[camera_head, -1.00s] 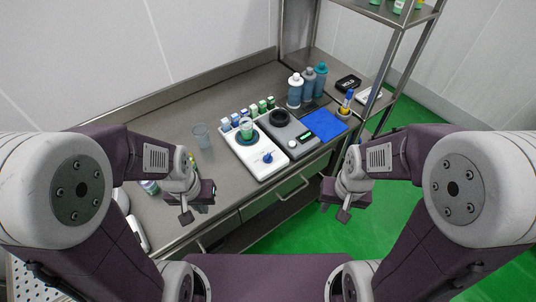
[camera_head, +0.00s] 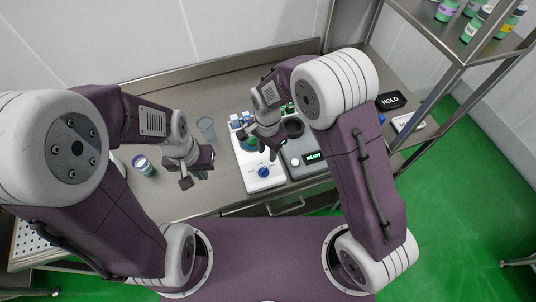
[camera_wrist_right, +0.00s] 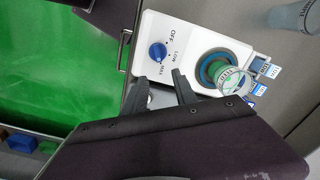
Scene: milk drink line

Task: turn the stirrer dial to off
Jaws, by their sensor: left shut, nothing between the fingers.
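The white stirrer (camera_head: 262,187) stands on the bench with a blue dial (camera_head: 264,172) on its front. In the right wrist view the dial (camera_wrist_right: 158,51) is clear, beside the labels OFF, LOW and MAX; I cannot tell its exact setting. A beaker (camera_wrist_right: 232,82) with a green mark stands on the stirrer's round plate. My right gripper (camera_head: 268,155) hangs above the stirrer, behind the dial in the head view. In the wrist view its fingers (camera_wrist_right: 164,82) are apart and empty, close to the dial. My left gripper (camera_head: 198,176) is shut and empty, left of the stirrer.
A grey device with a READY display (camera_head: 313,157) stands right beside the stirrer. Small cartons (camera_wrist_right: 262,69) line the stirrer's back. A HOLD box (camera_head: 391,101) and shelf rack are at right.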

